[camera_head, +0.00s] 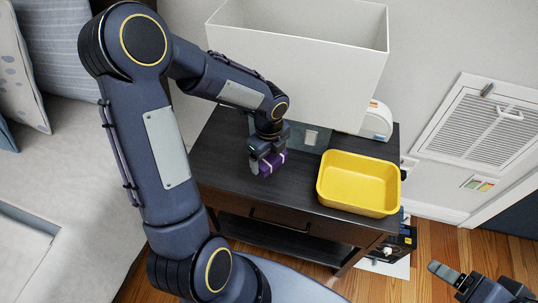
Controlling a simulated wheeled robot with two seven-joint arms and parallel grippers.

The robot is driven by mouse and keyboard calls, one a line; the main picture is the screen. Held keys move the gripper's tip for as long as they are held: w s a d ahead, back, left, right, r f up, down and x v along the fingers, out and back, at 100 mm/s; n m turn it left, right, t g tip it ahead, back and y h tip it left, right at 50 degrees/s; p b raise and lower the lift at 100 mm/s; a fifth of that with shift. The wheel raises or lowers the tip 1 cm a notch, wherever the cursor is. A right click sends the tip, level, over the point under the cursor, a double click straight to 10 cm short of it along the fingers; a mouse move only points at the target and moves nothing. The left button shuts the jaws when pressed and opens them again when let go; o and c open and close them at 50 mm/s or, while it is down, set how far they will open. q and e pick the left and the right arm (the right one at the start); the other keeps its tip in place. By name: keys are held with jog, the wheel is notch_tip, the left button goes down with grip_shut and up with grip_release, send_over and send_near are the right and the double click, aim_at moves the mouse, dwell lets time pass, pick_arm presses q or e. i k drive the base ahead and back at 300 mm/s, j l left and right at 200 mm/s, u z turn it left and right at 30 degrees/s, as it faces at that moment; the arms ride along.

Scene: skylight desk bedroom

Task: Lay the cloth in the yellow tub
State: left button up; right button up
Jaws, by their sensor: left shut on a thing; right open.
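The purple cloth (271,164) is bunched between the fingers of my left gripper (265,162), which is shut on it. The gripper is over the dark nightstand, to the left of the yellow tub. I cannot tell whether the cloth touches the nightstand top. The yellow tub (353,200) is open at the top and stands on the right part of the nightstand. It looks empty. My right gripper (447,278) is open and empty at the lower right, away from the nightstand and above the wood floor.
The dark nightstand (225,178) has a drawer front below its top. A large white lampshade (290,75) rises behind the gripper and tub. A white rounded object (377,120) stands behind the tub. A bed (60,190) lies at left, and a wall vent (485,128) is at right.

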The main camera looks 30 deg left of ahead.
aim_at(354, 191)
jog(key=k+l+u, duration=0.1)
jog(key=l, duration=0.25)
jog(key=l+u, duration=0.15)
jog(key=l, duration=0.5)
jog(key=l+u, duration=0.15)
jog(key=l, duration=0.45)
jog(key=i+l+u, duration=0.2)
jog(key=i+l, duration=0.25)
